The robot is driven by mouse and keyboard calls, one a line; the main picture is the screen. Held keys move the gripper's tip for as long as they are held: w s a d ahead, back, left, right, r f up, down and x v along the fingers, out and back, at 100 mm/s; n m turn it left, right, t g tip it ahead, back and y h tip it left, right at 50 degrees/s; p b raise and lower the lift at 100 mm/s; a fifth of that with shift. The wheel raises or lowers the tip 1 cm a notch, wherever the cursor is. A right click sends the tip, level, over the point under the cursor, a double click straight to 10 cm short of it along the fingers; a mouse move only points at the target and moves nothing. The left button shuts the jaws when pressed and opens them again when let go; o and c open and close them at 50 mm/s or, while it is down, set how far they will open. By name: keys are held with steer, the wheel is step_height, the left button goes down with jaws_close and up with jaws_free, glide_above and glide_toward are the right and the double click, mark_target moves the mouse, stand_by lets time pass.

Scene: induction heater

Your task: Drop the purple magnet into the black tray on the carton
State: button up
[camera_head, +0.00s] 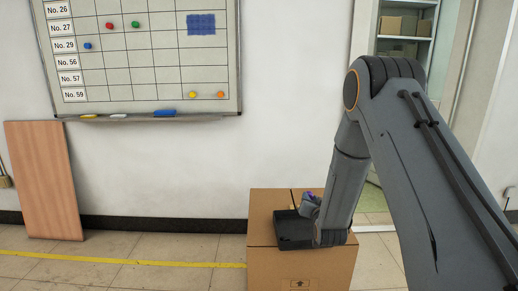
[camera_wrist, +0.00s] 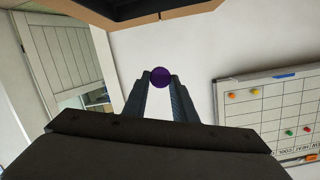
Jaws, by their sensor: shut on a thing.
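The purple magnet (camera_wrist: 160,77) is round and sits between the fingertips of my gripper (camera_wrist: 160,82), which is shut on it. In the head view a small purple spot (camera_head: 310,194) shows at my gripper, partly hidden by it. The black tray (camera_head: 290,230) lies on top of the carton (camera_head: 285,265). My gripper appears over or beside the tray's right part in the head view; its exact height above the tray is hard to tell. My arm hides the tray's right side. The tray looks empty where it shows.
A whiteboard (camera_head: 140,60) with red, blue, green, yellow and orange magnets hangs on the wall. A wooden panel (camera_head: 42,180) leans at the left. An open doorway with a shelf (camera_head: 405,25) is at the right. The floor left of the carton is clear.

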step_height(320, 180, down, 4)
steer(key=shift+r+b, duration=0.2)
steer(key=shift+b, duration=0.75)
steer(key=o, duration=1.1)
steer(key=v, duration=0.8)
